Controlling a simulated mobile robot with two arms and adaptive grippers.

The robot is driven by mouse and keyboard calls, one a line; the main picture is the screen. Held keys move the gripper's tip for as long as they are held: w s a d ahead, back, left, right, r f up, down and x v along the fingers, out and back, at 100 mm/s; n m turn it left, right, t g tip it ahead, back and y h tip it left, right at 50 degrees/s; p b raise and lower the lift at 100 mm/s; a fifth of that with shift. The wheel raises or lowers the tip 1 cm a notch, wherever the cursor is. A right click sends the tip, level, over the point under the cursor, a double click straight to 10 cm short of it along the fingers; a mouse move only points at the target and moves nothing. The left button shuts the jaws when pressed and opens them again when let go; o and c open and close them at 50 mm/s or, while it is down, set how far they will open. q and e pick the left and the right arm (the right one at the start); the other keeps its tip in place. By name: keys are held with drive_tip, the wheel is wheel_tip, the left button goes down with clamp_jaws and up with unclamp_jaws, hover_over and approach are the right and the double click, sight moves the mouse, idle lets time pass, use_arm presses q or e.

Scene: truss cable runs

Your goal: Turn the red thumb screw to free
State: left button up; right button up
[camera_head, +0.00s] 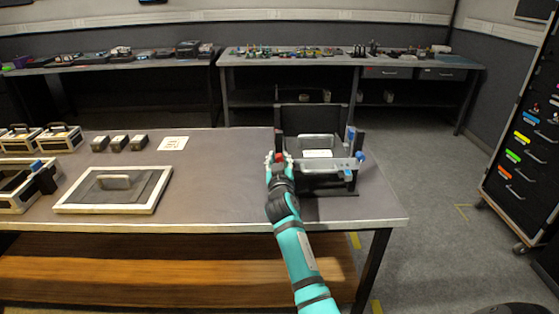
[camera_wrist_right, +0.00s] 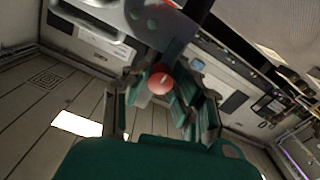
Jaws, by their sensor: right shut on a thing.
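The red thumb screw (camera_wrist_right: 161,82) is a round red knob with a pale mark on its face. In the head view a small red spot of it (camera_head: 279,157) shows at the left post of a dark fixture (camera_head: 325,190) on the table. My right gripper (camera_head: 279,160) is at that post. In the right wrist view its fingers (camera_wrist_right: 160,100) stand on both sides of the knob, shut on it. A blue knob (camera_head: 361,157) is on the fixture's right side. My left gripper is in neither view.
A framed panel with a handle (camera_head: 115,190) lies on the table (camera_head: 215,180) to the left. The table between panel and fixture is clear. A drawer cabinet (camera_head: 525,150) stands at the right.

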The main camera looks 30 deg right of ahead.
clamp_jaws()
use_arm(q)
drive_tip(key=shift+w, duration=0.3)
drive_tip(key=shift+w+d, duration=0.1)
use_arm(e)
drive_tip(key=n+p, duration=0.1)
drive_tip(key=n, duration=0.3)
drive_tip(key=shift+r+n, duration=0.1)
drive_tip(key=shift+n, duration=0.3)
drive_tip(key=n, duration=0.3)
drive_tip(key=shift+n+p, duration=0.3)
drive_tip(key=shift+p, duration=0.1)
drive_tip(key=n+p, duration=0.1)
drive_tip(key=n, duration=0.4)
drive_tip(key=shift+p, duration=0.35)
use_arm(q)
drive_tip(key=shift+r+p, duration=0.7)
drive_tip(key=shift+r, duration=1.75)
use_arm(e)
drive_tip(key=shift+n, duration=2.3)
